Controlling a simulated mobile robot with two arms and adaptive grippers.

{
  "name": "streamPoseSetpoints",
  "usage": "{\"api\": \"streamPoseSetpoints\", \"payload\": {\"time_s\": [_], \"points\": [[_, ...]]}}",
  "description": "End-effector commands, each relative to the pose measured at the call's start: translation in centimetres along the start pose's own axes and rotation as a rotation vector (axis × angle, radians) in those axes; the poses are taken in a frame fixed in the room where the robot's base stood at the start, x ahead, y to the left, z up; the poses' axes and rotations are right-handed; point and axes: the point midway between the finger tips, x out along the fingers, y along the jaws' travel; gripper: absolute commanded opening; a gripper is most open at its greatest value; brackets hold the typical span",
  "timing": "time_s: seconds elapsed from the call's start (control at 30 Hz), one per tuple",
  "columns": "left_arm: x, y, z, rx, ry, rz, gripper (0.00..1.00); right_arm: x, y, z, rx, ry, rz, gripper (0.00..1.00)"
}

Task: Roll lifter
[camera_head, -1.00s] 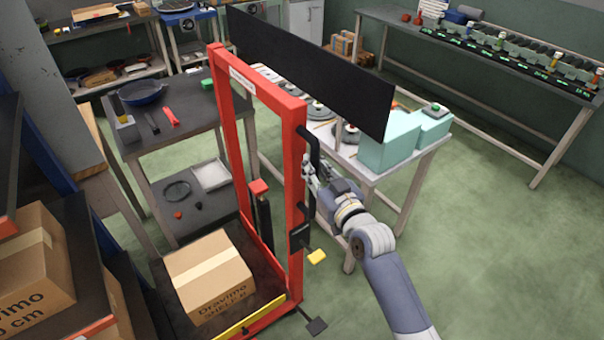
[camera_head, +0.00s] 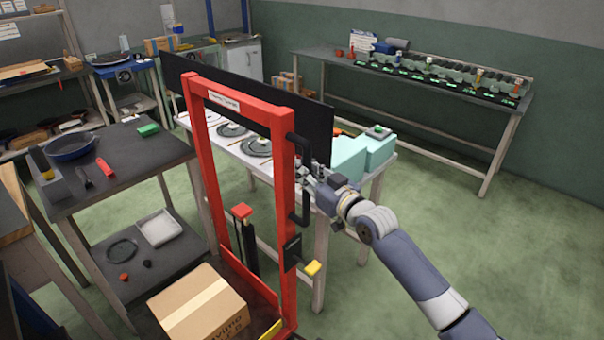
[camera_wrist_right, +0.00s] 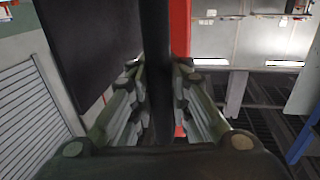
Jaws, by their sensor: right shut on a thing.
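The red lifter (camera_head: 287,200) stands upright in front of me, with a black handle on the right post of its frame. A cardboard box (camera_head: 201,310) rests on its platform, cut off by the bottom edge of the head view. My right gripper (camera_head: 306,176) is at the right post, shut on the black handle (camera_head: 294,143). In the right wrist view the handle (camera_wrist_right: 156,70) runs vertically between the two fingers, with the red post just right of it. My left gripper is not in view.
A dark table (camera_head: 125,150) with a blue pan stands left of the lifter. A white table (camera_head: 378,185) with pans and mint boxes stands behind it. A long bench (camera_head: 440,78) lines the back wall. Green floor (camera_head: 480,260) is free at the right.

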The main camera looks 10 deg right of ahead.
Motion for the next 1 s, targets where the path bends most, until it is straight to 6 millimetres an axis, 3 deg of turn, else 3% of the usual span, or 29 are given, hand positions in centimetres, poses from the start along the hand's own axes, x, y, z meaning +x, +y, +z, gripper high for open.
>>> {"api": "streamPoseSetpoints", "payload": {"time_s": [0.13,0.17,0.27,0.77,1.0], "points": [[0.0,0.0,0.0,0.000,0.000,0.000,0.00,-0.2,0.7,0.6,-0.003,-0.013,0.011,0.00],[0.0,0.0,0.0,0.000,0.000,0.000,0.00,-0.2,0.7,0.6,-0.004,-0.013,0.011,0.17],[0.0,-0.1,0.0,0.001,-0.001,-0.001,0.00,-0.2,0.7,0.6,-0.004,-0.013,0.011,0.38],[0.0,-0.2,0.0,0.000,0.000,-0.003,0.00,-0.4,0.3,0.2,-0.001,-0.005,0.005,0.38],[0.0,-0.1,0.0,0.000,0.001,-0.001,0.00,-3.7,0.3,0.4,-0.001,-0.007,0.006,0.38]]}}
